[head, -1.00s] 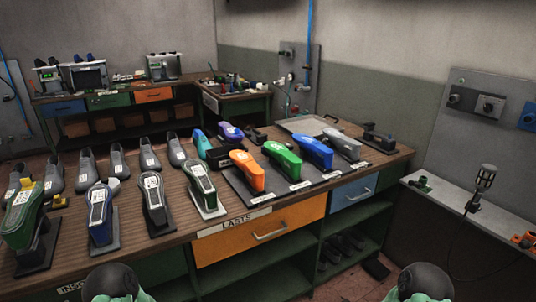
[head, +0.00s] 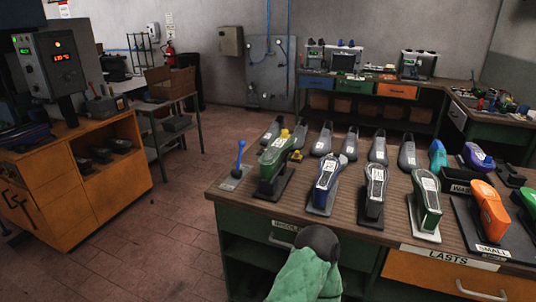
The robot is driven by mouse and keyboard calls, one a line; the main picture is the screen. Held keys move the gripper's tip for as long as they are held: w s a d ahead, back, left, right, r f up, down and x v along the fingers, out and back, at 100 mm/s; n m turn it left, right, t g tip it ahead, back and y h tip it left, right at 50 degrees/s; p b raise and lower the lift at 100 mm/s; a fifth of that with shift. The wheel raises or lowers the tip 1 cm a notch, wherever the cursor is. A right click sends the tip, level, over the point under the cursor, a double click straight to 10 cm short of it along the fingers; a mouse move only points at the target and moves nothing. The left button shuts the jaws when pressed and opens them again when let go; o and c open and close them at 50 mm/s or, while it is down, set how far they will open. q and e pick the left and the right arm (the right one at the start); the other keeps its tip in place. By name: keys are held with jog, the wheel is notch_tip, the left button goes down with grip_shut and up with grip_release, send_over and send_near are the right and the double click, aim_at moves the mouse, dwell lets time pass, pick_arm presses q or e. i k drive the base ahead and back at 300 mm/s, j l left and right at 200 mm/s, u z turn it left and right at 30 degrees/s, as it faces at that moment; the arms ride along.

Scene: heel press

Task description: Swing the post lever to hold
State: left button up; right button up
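A lever with a blue ball knob (head: 241,146) stands up from a small grey plate (head: 231,183) at the left end of the wooden bench. It leans slightly to the right. It is the only upright lever I can make out; any position marks on its plate are too small to read. Next to it, a green last with a yellow top (head: 272,160) stands on a dark stand. Neither of my grippers shows; only a green-covered part of my own arm with a dark round cap is at the bottom centre.
Several lasts stand along the bench (head: 330,222), with grey shoes behind them. An orange cabinet (head: 70,200) with a control box (head: 58,62) stands at the left. Tiled floor (head: 180,215) lies open between cabinet and bench. A back bench (head: 385,100) carries machines.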

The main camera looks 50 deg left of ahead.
aim_at(242, 143)
jog(key=u, duration=2)
